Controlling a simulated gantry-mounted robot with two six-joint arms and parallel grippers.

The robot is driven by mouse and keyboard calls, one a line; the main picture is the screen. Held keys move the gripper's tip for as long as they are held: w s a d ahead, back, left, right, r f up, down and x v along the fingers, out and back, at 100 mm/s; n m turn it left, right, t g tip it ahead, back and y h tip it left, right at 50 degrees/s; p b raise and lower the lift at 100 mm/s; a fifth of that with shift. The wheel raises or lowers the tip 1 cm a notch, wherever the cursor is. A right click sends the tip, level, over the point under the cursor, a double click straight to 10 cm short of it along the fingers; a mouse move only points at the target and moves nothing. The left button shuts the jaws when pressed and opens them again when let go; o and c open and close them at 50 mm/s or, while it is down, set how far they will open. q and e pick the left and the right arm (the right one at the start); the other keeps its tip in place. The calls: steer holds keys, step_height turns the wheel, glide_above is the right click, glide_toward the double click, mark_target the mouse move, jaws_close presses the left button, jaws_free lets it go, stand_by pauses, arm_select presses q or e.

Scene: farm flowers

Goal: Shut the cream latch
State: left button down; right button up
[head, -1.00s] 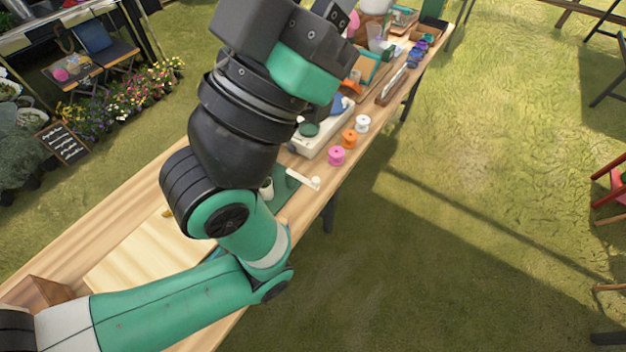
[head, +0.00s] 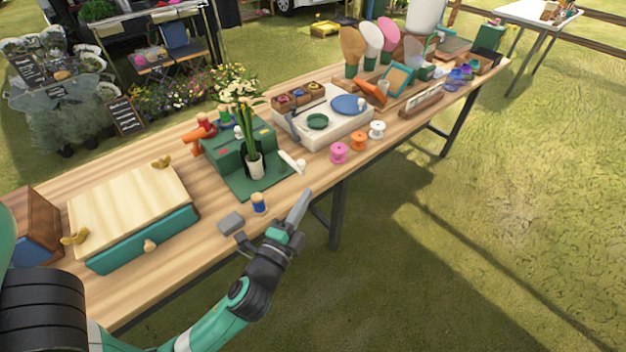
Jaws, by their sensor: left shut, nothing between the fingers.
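The cream latch (head: 291,161) is a small pale lever at the right edge of the dark green base plate (head: 262,188). It lies slanted, with its near end towards the table's front edge. A green box (head: 238,148) stands on the plate behind it, and a pale cup with green stems (head: 255,168) stands to its left. My left gripper (head: 300,206) is shut and empty. In the picture it is at the table's front edge, below and apart from the latch. My right gripper is not in view.
A blue-and-cream spool (head: 259,203) and a grey block (head: 231,222) lie left of my left gripper. Pink (head: 338,153), orange and white spools stand along the front edge. A teal box with a wooden lid (head: 130,205) is at left, a white turntable machine (head: 322,132) behind.

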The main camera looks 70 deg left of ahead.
arm_select(q)
steer(key=w+a, duration=0.4)
steer(key=a, duration=0.4)
steer(key=shift+w+a+b, duration=0.2)
steer(key=shift+a+b, duration=0.05)
steer(key=shift+b, duration=0.2)
stand_by(0.4)
